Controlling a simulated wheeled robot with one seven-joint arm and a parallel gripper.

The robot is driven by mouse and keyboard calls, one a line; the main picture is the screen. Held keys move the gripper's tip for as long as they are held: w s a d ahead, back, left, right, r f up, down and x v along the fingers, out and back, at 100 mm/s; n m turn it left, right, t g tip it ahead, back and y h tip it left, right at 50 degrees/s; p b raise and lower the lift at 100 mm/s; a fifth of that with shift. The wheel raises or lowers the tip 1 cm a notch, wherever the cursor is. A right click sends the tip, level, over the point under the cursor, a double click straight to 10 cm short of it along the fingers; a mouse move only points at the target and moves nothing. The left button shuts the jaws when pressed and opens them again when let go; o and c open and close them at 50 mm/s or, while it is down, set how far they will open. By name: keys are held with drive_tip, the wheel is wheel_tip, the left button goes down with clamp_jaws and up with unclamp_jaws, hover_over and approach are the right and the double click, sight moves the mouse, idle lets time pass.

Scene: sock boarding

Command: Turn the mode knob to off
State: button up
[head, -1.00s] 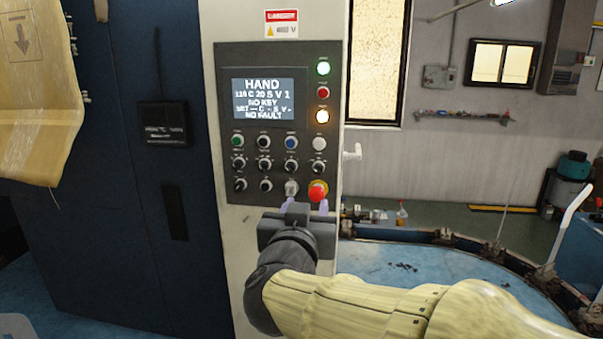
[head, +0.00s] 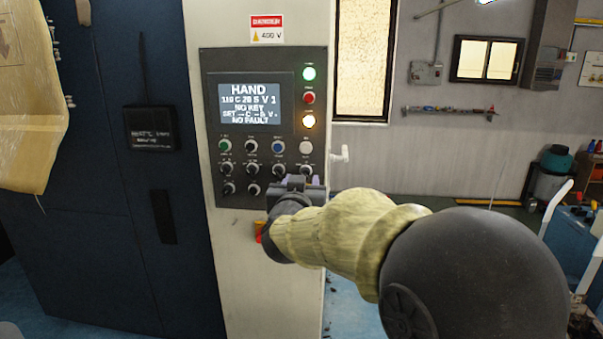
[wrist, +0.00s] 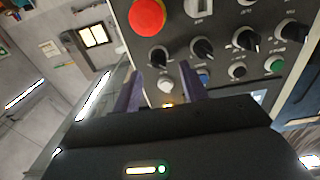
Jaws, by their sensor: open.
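The control panel (head: 300,75) has a lit display (head: 256,106) reading HAND. Several black knobs sit in rows below it; their labels are too small to read, so I cannot tell which is the mode knob. My gripper (head: 301,181) is at the panel's lower right, hiding part of the bottom row. In the wrist view my gripper (wrist: 160,72) is open, its two purple fingers apart. The end knob (wrist: 158,57) of the middle row appears between their tips, with no visible grip on it; the same knob shows in the head view (head: 305,170).
A red mushroom button (wrist: 147,15) is close to my fingers in the wrist view. Coloured push buttons, including a white one (head: 306,147), sit above the knobs. A white handle (head: 340,154) sticks out right of the panel. A dark cabinet (head: 100,230) stands at left.

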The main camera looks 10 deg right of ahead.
drive_tip(key=x, duration=0.3)
drive_tip(key=shift+w+d+p, duration=0.15)
drive_tip(key=shift+w+p, duration=0.15)
drive_tip(key=shift+w, duration=0.05)
drive_tip(key=shift+s, duration=0.15)
drive_tip(key=c, duration=0.3)
clamp_jaws()
